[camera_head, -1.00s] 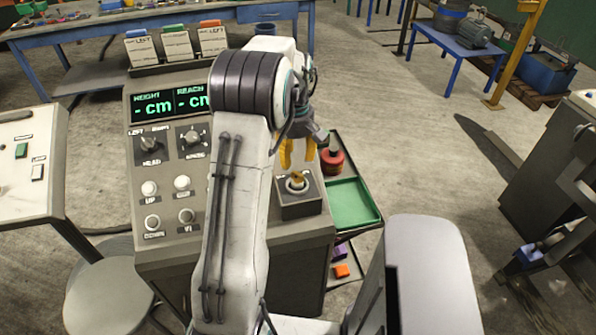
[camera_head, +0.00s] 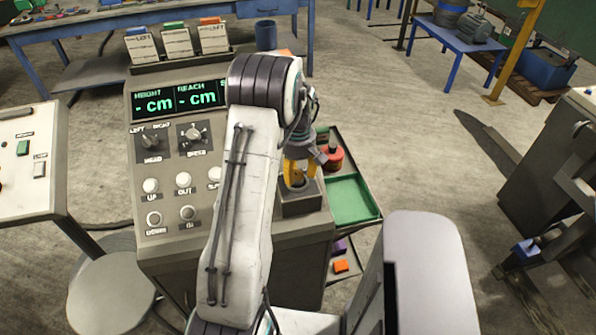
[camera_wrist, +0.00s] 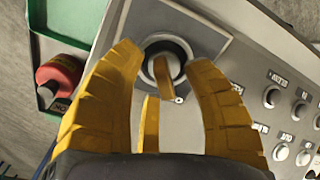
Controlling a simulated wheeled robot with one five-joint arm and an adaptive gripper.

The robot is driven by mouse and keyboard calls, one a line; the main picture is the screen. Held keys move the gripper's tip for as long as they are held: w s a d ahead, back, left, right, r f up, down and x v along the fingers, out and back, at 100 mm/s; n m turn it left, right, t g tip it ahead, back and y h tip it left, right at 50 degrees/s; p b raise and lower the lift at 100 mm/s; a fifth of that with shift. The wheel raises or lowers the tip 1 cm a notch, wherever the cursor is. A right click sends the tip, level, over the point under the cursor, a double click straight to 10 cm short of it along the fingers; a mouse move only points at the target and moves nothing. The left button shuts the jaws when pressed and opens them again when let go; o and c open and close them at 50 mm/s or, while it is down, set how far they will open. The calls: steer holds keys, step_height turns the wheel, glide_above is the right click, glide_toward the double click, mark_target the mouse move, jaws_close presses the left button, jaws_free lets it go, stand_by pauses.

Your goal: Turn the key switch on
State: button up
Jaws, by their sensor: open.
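The key switch (camera_wrist: 165,57) is a dark round lock in a light ring on a grey box at the corner of the console. A brass key (camera_wrist: 163,84) stands in it, with a small keyring hole at its end. In the wrist view my gripper (camera_wrist: 170,60) is open, its two yellow fingers on either side of the key and apart from it. In the head view the gripper (camera_head: 298,180) is down at the switch box (camera_head: 300,200), and its fingers and arm hide most of the key there.
The console (camera_head: 165,240) has knobs, buttons and a display reading "- cm" (camera_head: 180,98). To the right of the switch are a green tray (camera_head: 350,200) and a red round container (camera_head: 333,158). A stool (camera_head: 105,285) stands at lower left.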

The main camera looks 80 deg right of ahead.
steer(key=shift+o, duration=0.3)
jaws_close()
steer(key=shift+m, duration=0.3)
steer(key=m+b, duration=0.2)
steer(key=shift+f+m, duration=0.1)
steer(key=shift+m, duration=0.2)
steer(key=m+b, duration=0.1)
steer(key=m, duration=0.3)
steer(key=shift+s+a+m+b, duration=0.1)
steer(key=shift+s+m+b, duration=0.05)
steer(key=shift+m+b, duration=0.15)
steer(key=m+b, duration=0.1)
steer(key=m, duration=0.3)
steer(key=shift+a, duration=0.1)
steer(key=shift+m+b, duration=0.35)
steer(key=shift+m, duration=1.65)
steer(key=shift+a, duration=0.1)
